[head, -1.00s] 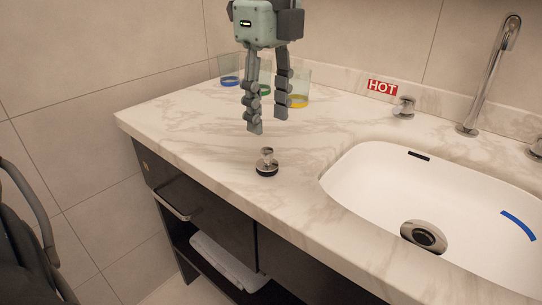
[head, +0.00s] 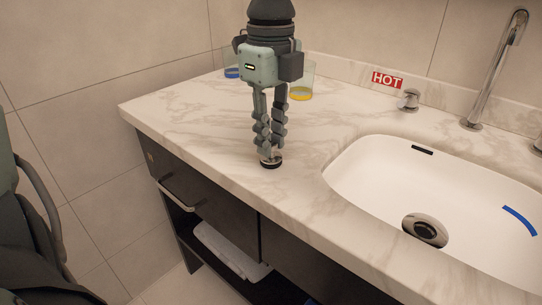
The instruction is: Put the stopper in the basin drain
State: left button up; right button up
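The stopper (head: 271,164) stands upright on the marble countertop near its front edge, left of the basin. Its dark base shows, while its metal knob is mostly hidden between my fingers. My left gripper (head: 270,153) points straight down over it, with its fingers drawn in around the knob. The white basin (head: 365,165) is to the right. Its drain (head: 425,230) is a round metal-rimmed opening in the basin floor, uncovered, with a dark inside. My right gripper is not in view.
A chrome faucet (head: 490,75) and a tap handle (head: 409,100) stand behind the basin, by a red HOT label (head: 387,80). Glasses with a blue band (head: 232,73) and a yellow band (head: 301,92) stand behind my gripper. Countertop (head: 190,110) left of the stopper is clear.

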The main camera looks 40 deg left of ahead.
pick_arm(q)
grip_shut()
jog(key=shift+r, duration=0.1)
notch_tip(320, 180, up, 17)
notch_tip(320, 180, up, 11)
jog(key=p, duration=0.1)
send_over(271, 142)
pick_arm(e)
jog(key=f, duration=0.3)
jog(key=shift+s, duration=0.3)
